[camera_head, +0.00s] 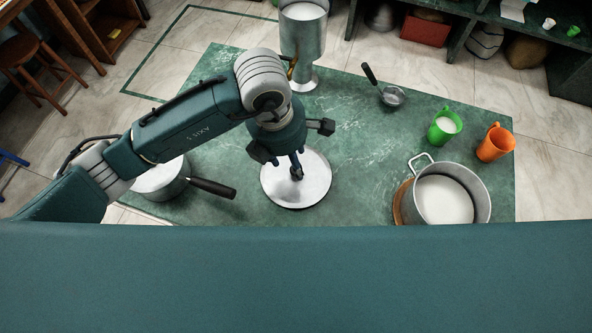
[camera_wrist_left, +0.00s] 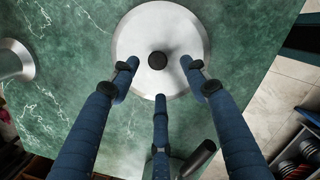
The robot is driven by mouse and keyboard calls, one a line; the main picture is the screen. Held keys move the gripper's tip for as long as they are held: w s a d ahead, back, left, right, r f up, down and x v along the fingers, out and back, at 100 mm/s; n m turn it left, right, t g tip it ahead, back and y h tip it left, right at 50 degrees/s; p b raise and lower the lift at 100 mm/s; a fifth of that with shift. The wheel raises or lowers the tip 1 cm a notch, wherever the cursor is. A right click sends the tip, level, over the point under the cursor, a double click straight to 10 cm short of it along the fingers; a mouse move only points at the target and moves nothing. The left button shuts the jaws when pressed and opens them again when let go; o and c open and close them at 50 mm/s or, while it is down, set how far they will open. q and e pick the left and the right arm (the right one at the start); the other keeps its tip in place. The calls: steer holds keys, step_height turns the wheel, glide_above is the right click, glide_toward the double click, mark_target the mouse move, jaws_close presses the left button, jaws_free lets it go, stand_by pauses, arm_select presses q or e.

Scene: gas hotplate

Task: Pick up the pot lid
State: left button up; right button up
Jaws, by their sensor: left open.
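The pot lid (camera_head: 315,187) is a round, pale metal disc lying on the green marbled tabletop. It also shows in the left wrist view with a round black knob (camera_wrist_left: 158,60) in its middle. My left gripper (camera_head: 297,172) is above the lid, pointing down, and hides the knob in the head view. In the left wrist view its three blue fingers (camera_wrist_left: 162,77) are spread open around the knob, with a gap on each side, holding nothing. I cannot tell how high the fingertips are above the lid. My right gripper is not in view.
A saucepan with a dark handle (camera_head: 212,188) stands left of the lid. A large pot (camera_head: 474,202) stands on the right, near green (camera_head: 437,133) and orange (camera_head: 492,146) mugs. A tall metal vessel (camera_head: 303,45) and a small ladle (camera_head: 393,97) are at the back.

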arm_select(q)
steer(key=f, duration=0.1)
steer(key=f+p, duration=0.1)
steer(key=f, duration=0.1)
steer(key=d+f+p, duration=0.1)
steer(key=shift+w+f, duration=0.3)
steer(key=shift+f, duration=0.4)
steer(key=c, duration=1.1)
jaws_close()
steer(key=shift+r, duration=0.1)
